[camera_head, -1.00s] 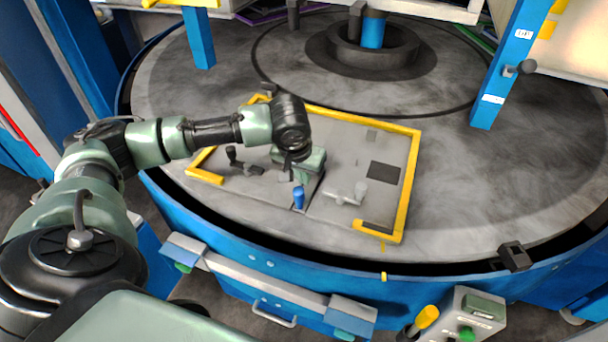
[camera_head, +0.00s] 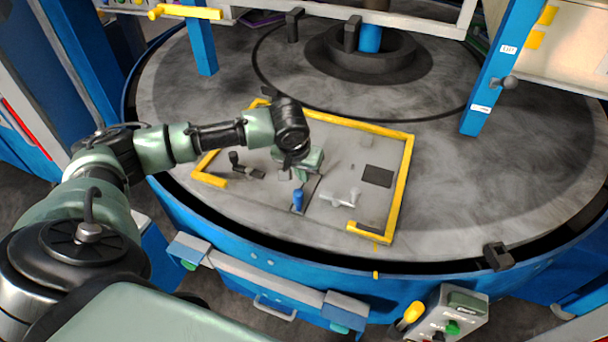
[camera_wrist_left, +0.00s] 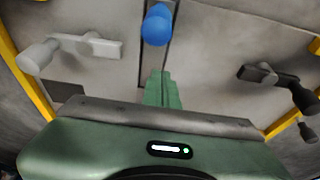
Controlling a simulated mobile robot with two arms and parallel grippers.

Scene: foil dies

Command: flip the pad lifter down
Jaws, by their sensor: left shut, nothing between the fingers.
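A flat grey plate (camera_head: 362,212) inside a yellow frame carries three small levers. One has a blue handle (camera_head: 298,200), one is black (camera_head: 240,166), one is pale grey (camera_head: 340,200). I cannot tell which is the pad lifter. My left gripper (camera_head: 302,174) points down over the plate, just behind the blue handle, shut and empty. In the left wrist view its green fingers (camera_wrist_left: 161,90) are together, apart from the blue handle (camera_wrist_left: 156,24). There the pale grey lever (camera_wrist_left: 75,47) is at left and the black one (camera_wrist_left: 278,82) at right. My right gripper is not in view.
The yellow frame (camera_head: 402,186) borders the plate on the big round grey table (camera_head: 500,190). A dark hub (camera_head: 370,60) stands at the back, a blue post (camera_head: 490,90) at right. A control box (camera_head: 448,312) is at the front.

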